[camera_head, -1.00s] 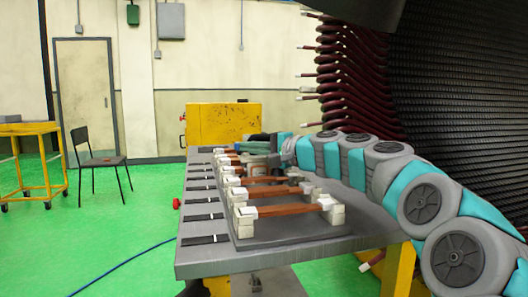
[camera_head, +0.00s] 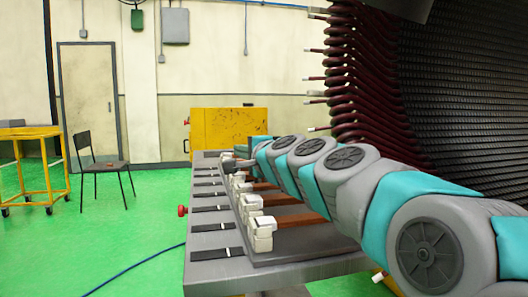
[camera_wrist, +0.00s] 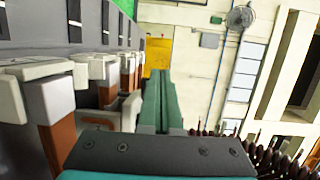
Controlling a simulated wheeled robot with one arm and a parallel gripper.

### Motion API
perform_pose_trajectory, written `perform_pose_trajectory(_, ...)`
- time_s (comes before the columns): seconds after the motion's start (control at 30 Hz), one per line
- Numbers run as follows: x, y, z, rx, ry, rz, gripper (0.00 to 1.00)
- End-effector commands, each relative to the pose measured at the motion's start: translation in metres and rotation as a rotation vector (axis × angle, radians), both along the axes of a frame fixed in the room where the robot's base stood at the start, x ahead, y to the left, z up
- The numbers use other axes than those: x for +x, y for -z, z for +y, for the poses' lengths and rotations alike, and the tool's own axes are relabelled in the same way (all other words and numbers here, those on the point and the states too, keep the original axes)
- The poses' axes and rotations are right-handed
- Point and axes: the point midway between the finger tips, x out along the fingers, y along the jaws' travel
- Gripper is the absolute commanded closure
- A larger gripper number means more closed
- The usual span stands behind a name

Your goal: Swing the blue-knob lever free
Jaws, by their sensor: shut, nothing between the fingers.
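I cannot make out a blue-knob lever in either view. My gripper (camera_wrist: 160,74) is shut and empty in the wrist view, its two green fingers side by side and pointing toward the yellow cabinet. White-and-copper bar pieces (camera_wrist: 60,100) stand to its left there, apart from the fingers. In the head view my arm reaches over the right side of the grey workbench (camera_head: 215,279) toward its far end and hides much of the surface. A row of white blocks with copper bars (camera_head: 300,221) lies along the bench.
A yellow cabinet (camera_head: 228,133) stands behind the bench. A large dark stator with copper-red coil ends (camera_head: 352,85) rises at the right, close to my arm. A red knob (camera_head: 182,211) shows at the bench's left edge.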

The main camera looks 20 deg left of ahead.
Motion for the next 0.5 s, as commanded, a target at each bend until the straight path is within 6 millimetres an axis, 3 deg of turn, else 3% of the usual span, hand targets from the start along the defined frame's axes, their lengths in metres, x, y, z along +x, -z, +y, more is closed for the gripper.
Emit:
perform_pose_trajectory(0.2, -0.006, -0.001, 0.017, 0.001, -0.013, -0.002, 1.0)
perform_pose_trajectory(0.5, -0.006, -0.001, 0.018, 0.001, -0.014, -0.001, 1.0)
